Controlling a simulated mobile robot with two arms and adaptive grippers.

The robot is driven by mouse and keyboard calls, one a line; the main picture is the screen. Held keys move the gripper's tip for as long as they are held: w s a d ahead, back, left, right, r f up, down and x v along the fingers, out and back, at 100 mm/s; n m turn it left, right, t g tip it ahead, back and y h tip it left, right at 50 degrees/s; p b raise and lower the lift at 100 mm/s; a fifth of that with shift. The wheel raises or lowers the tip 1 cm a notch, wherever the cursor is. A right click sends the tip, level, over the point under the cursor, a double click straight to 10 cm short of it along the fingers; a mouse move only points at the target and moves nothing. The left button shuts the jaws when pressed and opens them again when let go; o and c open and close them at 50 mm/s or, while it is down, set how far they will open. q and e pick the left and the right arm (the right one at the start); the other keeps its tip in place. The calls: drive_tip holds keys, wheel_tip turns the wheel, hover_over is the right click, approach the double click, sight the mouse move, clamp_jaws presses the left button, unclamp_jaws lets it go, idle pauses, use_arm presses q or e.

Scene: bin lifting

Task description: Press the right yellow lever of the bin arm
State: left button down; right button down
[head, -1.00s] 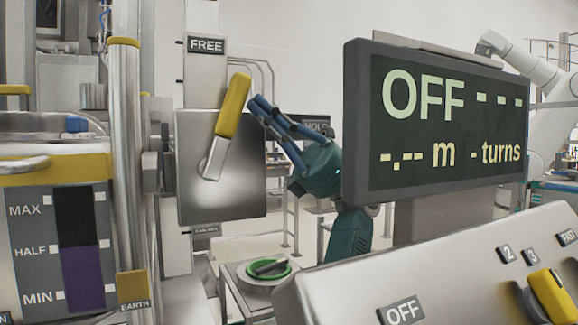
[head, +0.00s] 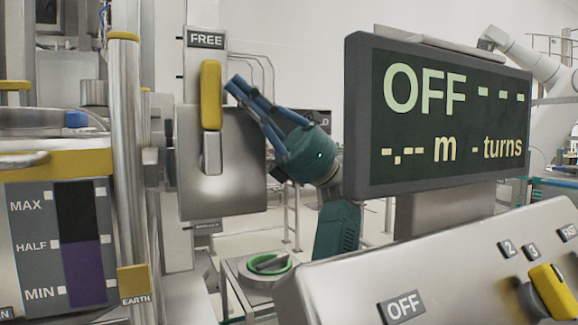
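The yellow lever (head: 211,95) stands upright on a grey metal box (head: 240,185), its handle pointing up at the FREE label (head: 206,39). Its grey lower arm hangs from the handle over the box face. My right gripper is not in view.
A display (head: 440,120) reading OFF stands close on the right, partly in front of my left arm. A sloped panel (head: 450,265) with another yellow handle (head: 553,292) is at lower right. A metal post (head: 127,160) and a level gauge (head: 80,240) stand left.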

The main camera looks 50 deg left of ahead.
use_arm(q)
drive_tip(key=shift+s, duration=0.15)
drive_tip(key=v, duration=1.2)
idle(0.4)
